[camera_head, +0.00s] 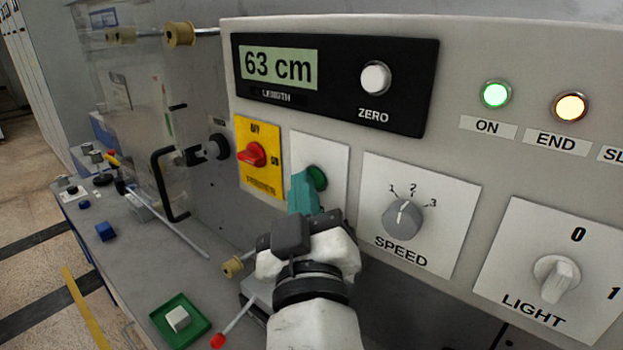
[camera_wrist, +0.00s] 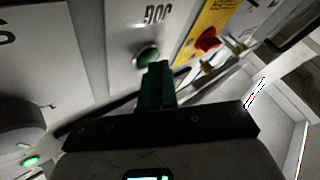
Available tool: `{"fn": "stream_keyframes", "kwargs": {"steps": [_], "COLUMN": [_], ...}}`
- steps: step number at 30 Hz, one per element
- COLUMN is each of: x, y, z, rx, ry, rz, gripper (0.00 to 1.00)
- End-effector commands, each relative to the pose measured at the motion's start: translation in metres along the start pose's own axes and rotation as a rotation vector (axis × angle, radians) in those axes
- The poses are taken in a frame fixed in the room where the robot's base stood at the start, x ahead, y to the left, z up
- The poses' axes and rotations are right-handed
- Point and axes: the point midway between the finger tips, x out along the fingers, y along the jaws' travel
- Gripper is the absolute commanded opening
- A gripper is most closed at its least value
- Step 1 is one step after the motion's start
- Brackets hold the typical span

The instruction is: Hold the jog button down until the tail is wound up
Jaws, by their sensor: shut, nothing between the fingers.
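The green jog button (camera_head: 317,178) sits on a white plate on the grey machine panel. It also shows in the wrist view (camera_wrist: 148,57), below an upside-down JOG label. My gripper (camera_head: 301,180) is shut and empty, its teal fingers pointing at the panel. In the wrist view its fingertips (camera_wrist: 158,68) overlap the button's edge. I cannot tell whether they touch or press it. The length display (camera_head: 280,68) reads 63 cm. The green ON lamp (camera_head: 495,94) and the yellow-orange END lamp (camera_head: 570,107) are lit. I cannot make out the tail.
Close around the button are a red rotary switch (camera_head: 252,154) on a yellow plate, the SPEED knob (camera_head: 403,218) and the LIGHT knob (camera_head: 556,278). A black handle (camera_head: 160,185) stands out at left.

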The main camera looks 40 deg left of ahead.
Motion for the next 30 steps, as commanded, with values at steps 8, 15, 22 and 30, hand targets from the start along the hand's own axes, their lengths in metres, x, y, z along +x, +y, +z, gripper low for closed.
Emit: {"fn": "stream_keyframes", "kwargs": {"steps": [8, 15, 22, 30], "x": [0.000, -0.003, -0.011, -0.013], "y": [0.001, -0.002, -0.008, -0.009], "z": [0.001, -0.001, -0.007, -0.009], "rx": [0.000, 0.000, 0.000, 0.000], "ry": [-0.002, -0.002, -0.001, -0.001], "rz": [0.002, 0.001, 0.000, 0.000], "gripper": [0.00, 0.00, 0.00, 0.00]}}
